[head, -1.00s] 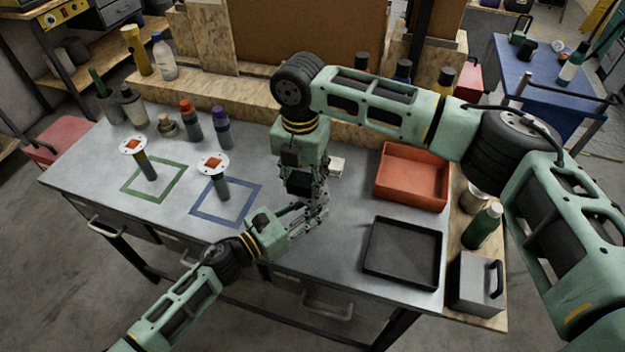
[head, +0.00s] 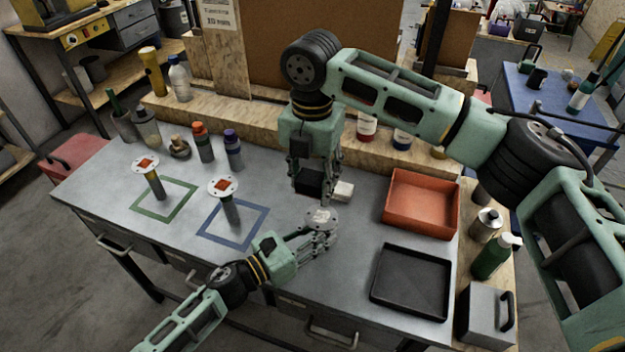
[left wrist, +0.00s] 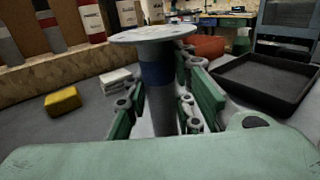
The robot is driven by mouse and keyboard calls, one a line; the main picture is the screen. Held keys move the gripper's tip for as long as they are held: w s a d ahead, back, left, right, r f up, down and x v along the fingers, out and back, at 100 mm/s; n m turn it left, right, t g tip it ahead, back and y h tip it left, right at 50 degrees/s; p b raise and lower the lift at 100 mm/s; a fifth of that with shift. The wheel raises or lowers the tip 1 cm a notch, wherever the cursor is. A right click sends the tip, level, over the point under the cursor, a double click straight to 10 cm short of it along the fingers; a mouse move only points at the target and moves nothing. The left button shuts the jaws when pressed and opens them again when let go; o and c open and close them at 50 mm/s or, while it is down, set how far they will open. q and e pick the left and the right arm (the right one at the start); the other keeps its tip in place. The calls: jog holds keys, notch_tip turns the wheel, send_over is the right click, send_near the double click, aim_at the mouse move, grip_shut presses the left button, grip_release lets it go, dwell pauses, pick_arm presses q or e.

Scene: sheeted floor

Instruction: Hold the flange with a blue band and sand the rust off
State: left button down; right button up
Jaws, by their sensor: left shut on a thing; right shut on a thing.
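My left gripper (head: 322,240) is shut on the stem of a flange (head: 321,217), holding it upright with its disc on top. The left wrist view shows its blue band (left wrist: 156,73) just under the disc (left wrist: 152,34). The disc's top looks mostly grey; any remaining rust is too small to tell. My right gripper (head: 318,196) points down just behind and above the disc, shut on a dark block (head: 308,184) partly hidden by its fingers. I cannot tell whether it touches the disc. The right gripper does not show in the left wrist view.
Two flanges with orange-patched discs stand at the green square (head: 146,163) and the blue square (head: 223,187). A red bin (head: 421,204) and a black tray (head: 411,281) lie to the right. A white block (head: 344,191) and a yellow block (left wrist: 62,101) lie behind.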

aim_at(313, 215)
jog(key=shift+f, duration=0.2)
dwell(0.4)
jog(key=shift+f, duration=3.55)
jog(key=shift+s+d+f, duration=0.1)
jog(key=shift+d+f, duration=0.3)
jog(key=shift+d, duration=0.15)
jog(key=shift+c, duration=0.5)
jog(key=shift+s+d, duration=0.2)
jog(key=shift+d, duration=0.55)
jog(key=shift+s+d, duration=0.2)
jog(key=shift+d, duration=0.55)
jog(key=a, duration=0.4)
jog(key=shift+w, duration=0.4)
jog(key=shift+a+r, duration=0.1)
jog(key=shift+a, duration=0.05)
jog(key=shift+w+r, duration=0.1)
jog(key=shift+r, duration=3.85)
